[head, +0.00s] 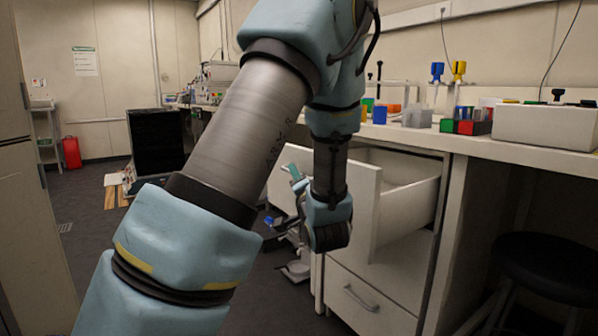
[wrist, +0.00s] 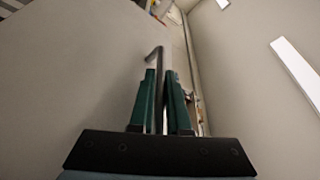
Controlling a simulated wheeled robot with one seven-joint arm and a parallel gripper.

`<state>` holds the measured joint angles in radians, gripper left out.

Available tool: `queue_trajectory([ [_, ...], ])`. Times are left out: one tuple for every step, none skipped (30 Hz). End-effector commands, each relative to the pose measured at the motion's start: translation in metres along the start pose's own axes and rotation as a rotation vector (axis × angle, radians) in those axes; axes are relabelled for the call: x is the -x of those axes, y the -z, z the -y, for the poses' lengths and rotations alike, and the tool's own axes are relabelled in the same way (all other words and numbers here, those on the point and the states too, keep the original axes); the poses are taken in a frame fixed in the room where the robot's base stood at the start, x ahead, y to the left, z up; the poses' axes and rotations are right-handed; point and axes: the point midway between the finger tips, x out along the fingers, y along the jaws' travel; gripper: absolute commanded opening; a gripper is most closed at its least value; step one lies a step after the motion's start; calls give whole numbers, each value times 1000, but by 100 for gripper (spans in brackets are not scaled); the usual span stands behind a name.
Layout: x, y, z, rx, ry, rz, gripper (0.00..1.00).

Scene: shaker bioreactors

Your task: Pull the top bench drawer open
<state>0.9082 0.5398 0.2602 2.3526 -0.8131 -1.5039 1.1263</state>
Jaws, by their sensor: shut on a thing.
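The top bench drawer (head: 408,211) stands well out from the bench in the head view, with its white side wall and open inside showing. Its front panel (head: 362,205) is partly behind my arm. In the wrist view, my gripper (wrist: 161,82) has its two green fingers closed around the metal bar handle (wrist: 155,57), which stands beside a plain pale surface. The handle's far end bends toward that surface.
A lower drawer with a metal handle (head: 360,298) is shut below. A black stool (head: 548,268) stands at right under the bench. Coloured racks and boxes (head: 466,122) stand on the bench top (head: 440,138). Dark floor is open at left, with a black case (head: 158,140) farther back.

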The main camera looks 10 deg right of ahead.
Motion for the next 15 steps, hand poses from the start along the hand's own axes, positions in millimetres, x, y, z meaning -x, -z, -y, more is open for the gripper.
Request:
queue_trajectory([
  [1, 0, 0, 0, -2, -1, 0],
  [1, -1, 0, 0, -2, -1, 0],
  [1, -1, 0, 0, -1, -1, 0],
  [1, -1, 0, 1, -1, -1, 0],
  [1, -1, 0, 1, -1, -2, 0],
  [1, -1, 0, 1, -1, -2, 0],
  [1, -1, 0, 0, -1, -2, 0],
  [1, -1, 0, 0, -1, -2, 0],
  [1, -1, 0, 0, -1, -2, 0],
  [1, -1, 0, 0, -1, -2, 0],
  [1, -1, 0, 0, -1, -2, 0],
  [1, -1, 0, 0, -1, -2, 0],
  [1, -1, 0, 0, -1, -2, 0],
  [1, -1, 0, 0, -2, -2, 18],
  [1, -1, 0, 0, -1, -2, 23],
])
